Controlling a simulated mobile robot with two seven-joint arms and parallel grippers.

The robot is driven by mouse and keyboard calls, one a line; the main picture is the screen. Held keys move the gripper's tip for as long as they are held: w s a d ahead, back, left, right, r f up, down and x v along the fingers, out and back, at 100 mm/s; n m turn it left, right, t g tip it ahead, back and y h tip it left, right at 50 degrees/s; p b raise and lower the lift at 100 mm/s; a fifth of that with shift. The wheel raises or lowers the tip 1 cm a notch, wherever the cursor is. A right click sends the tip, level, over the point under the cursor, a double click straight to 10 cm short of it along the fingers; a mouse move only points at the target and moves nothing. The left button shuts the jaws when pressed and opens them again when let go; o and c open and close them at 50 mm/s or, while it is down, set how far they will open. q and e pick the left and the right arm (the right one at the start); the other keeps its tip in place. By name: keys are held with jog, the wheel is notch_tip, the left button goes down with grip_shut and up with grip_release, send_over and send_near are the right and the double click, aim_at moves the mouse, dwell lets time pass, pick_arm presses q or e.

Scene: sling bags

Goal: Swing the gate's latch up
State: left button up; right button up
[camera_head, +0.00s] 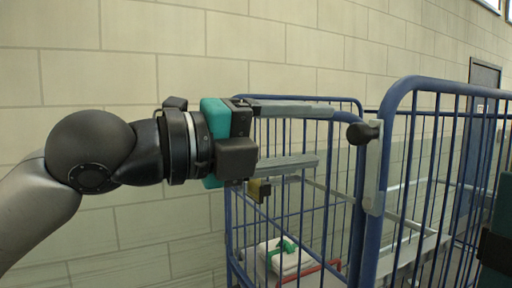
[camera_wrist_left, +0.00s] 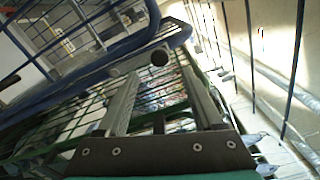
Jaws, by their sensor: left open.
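The gate (camera_head: 400,88) is a blue tubular frame with bars at the right of the head view. Its latch (camera_head: 374,172) is a grey upright plate on the frame's near post, with a black knob (camera_head: 362,133) at the top pointing left. My left gripper (camera_head: 325,136) is open and empty, its two long grey fingers pointing right. The knob is just beyond the fingertips, at a height between them. In the left wrist view the knob (camera_wrist_left: 160,57) shows between and beyond the open fingers (camera_wrist_left: 157,75). A dark teal and black part at the right edge looks like my right gripper (camera_head: 497,245); its fingers are hidden.
The blue wire cage (camera_head: 230,240) stands behind and below my left gripper. A white bag (camera_head: 283,256) with a green strap lies inside it, beside a red bar (camera_head: 318,270). A block wall (camera_head: 150,60) is behind.

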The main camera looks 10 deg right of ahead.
pick_arm(q)
jog(key=v, duration=0.6)
jog(key=shift+a+b, duration=0.2)
jog(key=shift+b, duration=0.15)
